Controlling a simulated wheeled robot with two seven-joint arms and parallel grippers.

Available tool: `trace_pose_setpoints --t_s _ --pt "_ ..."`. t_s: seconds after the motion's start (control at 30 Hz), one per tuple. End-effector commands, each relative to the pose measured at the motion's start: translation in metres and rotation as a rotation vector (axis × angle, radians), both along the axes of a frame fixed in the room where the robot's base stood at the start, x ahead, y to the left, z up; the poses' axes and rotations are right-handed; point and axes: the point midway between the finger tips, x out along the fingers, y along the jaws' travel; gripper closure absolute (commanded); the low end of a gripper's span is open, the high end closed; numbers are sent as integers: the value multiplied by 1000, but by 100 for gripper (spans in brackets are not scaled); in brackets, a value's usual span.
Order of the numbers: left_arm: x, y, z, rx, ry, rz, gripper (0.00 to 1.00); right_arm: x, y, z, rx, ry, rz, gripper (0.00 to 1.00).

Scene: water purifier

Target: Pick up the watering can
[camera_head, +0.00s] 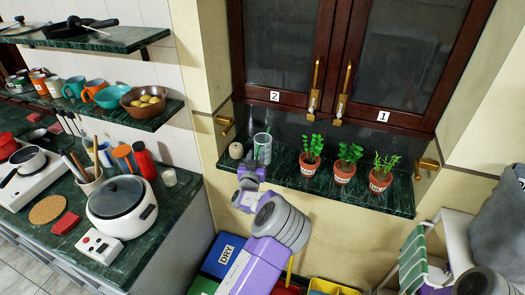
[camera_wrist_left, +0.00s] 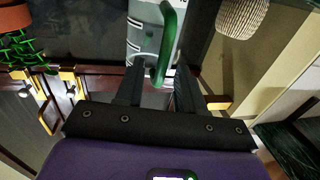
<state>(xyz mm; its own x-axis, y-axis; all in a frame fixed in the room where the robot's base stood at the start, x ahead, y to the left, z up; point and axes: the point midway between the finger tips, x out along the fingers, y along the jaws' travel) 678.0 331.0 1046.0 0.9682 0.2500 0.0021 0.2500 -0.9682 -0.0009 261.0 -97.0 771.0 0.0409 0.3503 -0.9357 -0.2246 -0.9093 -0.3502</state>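The watering can (camera_head: 262,148) is a clear grey cylinder with green parts, standing upright on the dark green marble window sill. In the left wrist view the can's clear body (camera_wrist_left: 143,38) shows markings, and its green handle (camera_wrist_left: 168,42) faces my gripper. My left gripper (camera_head: 250,167) is at the sill's front edge, just in front of the can. In the left wrist view the fingers of this gripper (camera_wrist_left: 158,75) are apart, with the lower end of the handle between them. I cannot tell whether either finger touches the handle. My right gripper is out of view.
A small woven pot (camera_head: 236,150) stands left of the can; it also shows in the left wrist view (camera_wrist_left: 242,18). Potted plants (camera_head: 311,162) stand to the right on the sill (camera_head: 285,178). Cabinet doors (camera_head: 285,45) are behind. A counter with a rice cooker (camera_head: 122,205) is at left.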

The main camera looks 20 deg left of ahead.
Motion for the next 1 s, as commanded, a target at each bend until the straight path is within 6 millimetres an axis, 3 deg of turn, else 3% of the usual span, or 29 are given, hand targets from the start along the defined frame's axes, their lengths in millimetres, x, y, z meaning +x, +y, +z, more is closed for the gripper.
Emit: trace_pose_setpoints --t_s 0.2,0.43,0.47,0.7,1.0 --pt "16 4 -1 1 1 -1 62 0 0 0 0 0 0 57" --pt "17 4 -1 -1 2 1 62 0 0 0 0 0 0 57" --pt "17 4 -1 -1 2 1 63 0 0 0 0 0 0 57" --pt "16 4 -1 -1 2 0 100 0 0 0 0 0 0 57" --pt "17 4 0 0 -2 0 100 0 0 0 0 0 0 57"
